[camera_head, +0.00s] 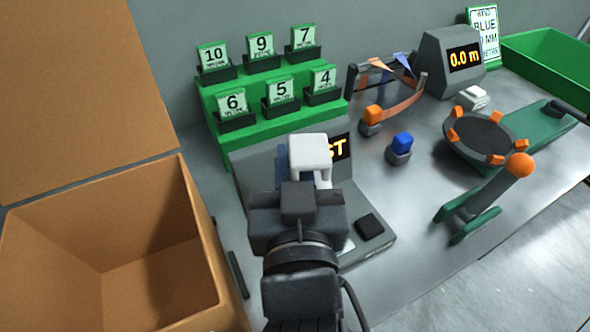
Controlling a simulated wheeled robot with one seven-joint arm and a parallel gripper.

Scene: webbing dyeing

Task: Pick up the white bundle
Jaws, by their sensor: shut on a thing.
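A white bundle (309,152), blocky in shape, sits at the far end of my gripper (305,175). My gripper is shut on it and holds it in front of a grey device with a lit display, which it partly covers. The fingertips are mostly hidden behind the gripper's dark body. A bit of dark blue shows just left of the bundle; I cannot tell what it belongs to.
An open cardboard box (205,245) stands at the left. A green stepped rack (205,97) with numbered cards stands behind. Orange (372,114) and blue (402,141) pieces, a green crank winder (470,213), a small white item (473,97) and a green bin (548,52) are to the right.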

